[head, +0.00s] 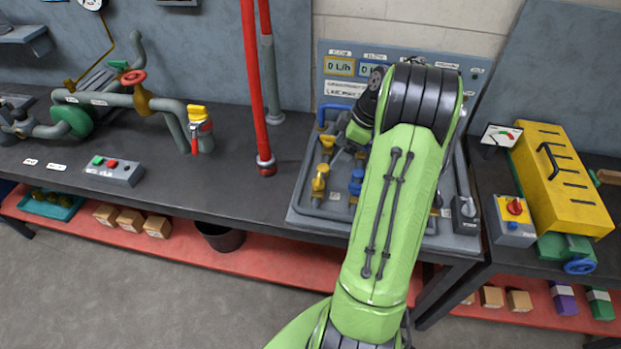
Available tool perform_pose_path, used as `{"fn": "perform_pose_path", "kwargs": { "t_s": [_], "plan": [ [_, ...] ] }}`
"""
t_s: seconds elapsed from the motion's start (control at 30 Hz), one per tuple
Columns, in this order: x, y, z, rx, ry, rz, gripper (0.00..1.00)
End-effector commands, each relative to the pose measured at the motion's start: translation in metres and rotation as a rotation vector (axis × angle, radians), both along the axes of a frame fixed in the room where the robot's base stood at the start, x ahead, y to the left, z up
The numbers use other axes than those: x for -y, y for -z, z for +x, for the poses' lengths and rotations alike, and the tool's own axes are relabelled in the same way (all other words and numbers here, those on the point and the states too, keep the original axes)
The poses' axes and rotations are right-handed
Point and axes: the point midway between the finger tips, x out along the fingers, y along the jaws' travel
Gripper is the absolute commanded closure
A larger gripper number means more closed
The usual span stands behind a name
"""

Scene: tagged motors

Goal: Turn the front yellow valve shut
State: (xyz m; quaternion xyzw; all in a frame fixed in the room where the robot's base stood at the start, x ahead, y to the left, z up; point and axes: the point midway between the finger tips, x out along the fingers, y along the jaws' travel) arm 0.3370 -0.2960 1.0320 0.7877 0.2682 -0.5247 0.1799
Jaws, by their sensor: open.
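The front yellow valve (319,182) stands on the left part of the grey valve panel (310,214). A second yellow valve (327,144) is behind it, farther from me. A blue valve (356,182) stands to the right of the front yellow one, close to my arm. My gripper (340,155) is open, reaching down over the panel behind and to the right of the front yellow valve. It appears apart from that valve. My green arm hides the right half of the panel and part of the gripper, so contact with the rear valve cannot be told.
A red vertical pipe (254,80) rises left of the panel. The display board (340,90) stands behind it. A yellow box (560,180) and a red-knob switch box (514,220) are on the right bench.

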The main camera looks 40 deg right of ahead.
Motion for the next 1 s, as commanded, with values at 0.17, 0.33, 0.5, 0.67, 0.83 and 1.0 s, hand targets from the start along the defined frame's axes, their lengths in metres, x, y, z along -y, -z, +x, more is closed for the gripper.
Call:
{"fn": "perform_pose_path", "kwargs": {
  "t_s": [0.17, 0.33, 0.5, 0.67, 0.83, 1.0],
  "plan": [
    [-0.013, 0.048, 0.014, -0.003, -0.003, 0.004, 0.17],
    [-0.022, 0.086, 0.027, -0.004, -0.001, 0.003, 0.17],
    [-0.029, 0.111, 0.036, -0.002, 0.0, 0.002, 0.17],
    [-0.031, 0.118, 0.039, -0.001, 0.0, -0.001, 0.17],
    [-0.03, 0.118, 0.039, -0.001, 0.001, 0.0, 0.17],
    [-0.03, 0.118, 0.039, -0.001, 0.001, 0.0, 0.4]
  ]
}}
